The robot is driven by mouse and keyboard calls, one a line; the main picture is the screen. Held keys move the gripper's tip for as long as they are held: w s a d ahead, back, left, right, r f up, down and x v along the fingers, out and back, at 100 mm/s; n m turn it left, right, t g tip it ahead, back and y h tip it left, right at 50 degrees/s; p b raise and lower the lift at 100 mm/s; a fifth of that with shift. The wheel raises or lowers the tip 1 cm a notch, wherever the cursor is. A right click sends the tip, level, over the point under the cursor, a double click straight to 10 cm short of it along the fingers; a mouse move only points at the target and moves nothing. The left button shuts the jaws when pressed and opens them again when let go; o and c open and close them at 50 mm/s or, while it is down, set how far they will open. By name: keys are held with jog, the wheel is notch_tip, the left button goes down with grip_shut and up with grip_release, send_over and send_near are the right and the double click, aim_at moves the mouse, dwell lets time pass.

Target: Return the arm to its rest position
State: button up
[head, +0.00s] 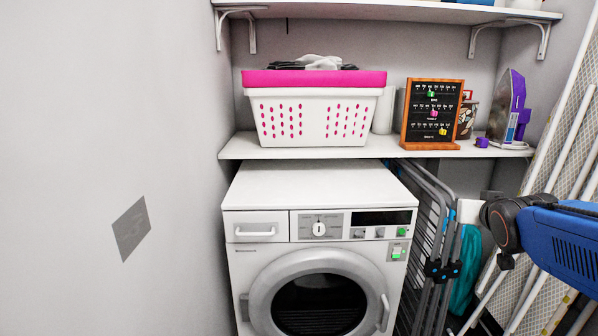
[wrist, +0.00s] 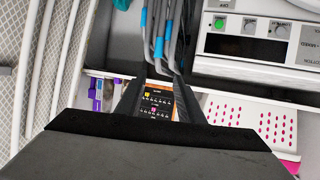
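My arm (head: 555,235) reaches in from the right edge of the head view, its blue link and dark joint in front of the ironing board and the folded drying rack. My gripper (wrist: 158,88) shows in the wrist view as two dark fingers with a gap between them. It is open and nothing is held. Through the gap I see the wood-framed black calendar board (wrist: 158,104), which stands beyond the fingers on the shelf. I cannot make out the fingers in the head view.
A white dryer (head: 320,185) stands below a shelf (head: 305,148) with a pink-rimmed basket (head: 315,105), the calendar board (head: 432,112) and a purple iron (head: 509,108). A grey folded rack (head: 425,240) and an ironing board (head: 575,130) fill the right side.

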jog(key=s+a+f+n+g+y, duration=0.1)
jog(key=s+a+f+g, duration=0.2)
jog(key=s, duration=0.5)
jog(key=s+a+f+n+g+y, duration=0.1)
jog(key=s+a+f+g, duration=0.1)
jog(key=s+a+f, duration=0.3)
jog(key=s+a+f+g+y, duration=0.1)
jog(key=s+a+f+g, duration=0.2)
jog(key=s+f, duration=0.4)
jog(key=s+a, duration=0.1)
jog(key=s, duration=0.3)
jog(key=shift+s+a+f+n+g+y, duration=0.15)
jog(key=shift+s+f+n+g+y, duration=0.15)
jog(key=shift+s+n, duration=0.1)
jog(key=shift+w+r, duration=0.1)
